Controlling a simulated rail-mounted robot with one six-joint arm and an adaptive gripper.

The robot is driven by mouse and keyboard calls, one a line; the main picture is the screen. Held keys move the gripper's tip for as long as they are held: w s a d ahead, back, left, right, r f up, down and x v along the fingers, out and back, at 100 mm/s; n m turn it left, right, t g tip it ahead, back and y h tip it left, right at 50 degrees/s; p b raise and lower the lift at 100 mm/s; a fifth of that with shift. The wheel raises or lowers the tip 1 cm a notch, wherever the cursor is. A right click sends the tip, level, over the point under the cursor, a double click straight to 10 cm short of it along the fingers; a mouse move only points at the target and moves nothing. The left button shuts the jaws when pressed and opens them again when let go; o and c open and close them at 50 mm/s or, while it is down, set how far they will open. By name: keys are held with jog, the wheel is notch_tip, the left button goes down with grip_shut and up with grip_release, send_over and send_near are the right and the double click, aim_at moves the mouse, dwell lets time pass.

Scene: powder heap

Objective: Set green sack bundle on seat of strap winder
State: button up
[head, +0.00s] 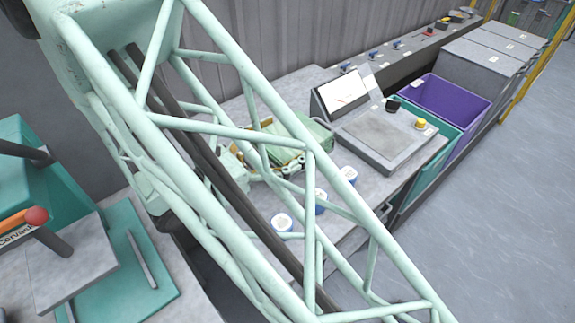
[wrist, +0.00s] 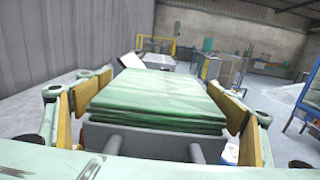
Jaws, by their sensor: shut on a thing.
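The green sack bundle (wrist: 160,95) is a flat stack of folded pale green sheets.
A grey device (head: 385,138) with a tilted screen and a yellow button stands just right of the bundle. Several blue tubs with white lids, one at the front (head: 281,223), stand along the bench. A purple bin (head: 452,98) is farther right. A corrugated wall (head: 290,35) runs behind.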

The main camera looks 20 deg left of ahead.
jog(key=shift+f+b, duration=0.45)
jog(key=shift+f, duration=1.8)
jog(key=shift+f+b, duration=0.5)
jog(key=shift+f, duration=1.35)
jog(key=shift+f, duration=0.15)
jog(key=o, duration=1.1)
jog(key=shift+p+v, duration=0.5)
jog(key=shift+v, duration=2.25)
jog(key=shift+o, duration=0.5)
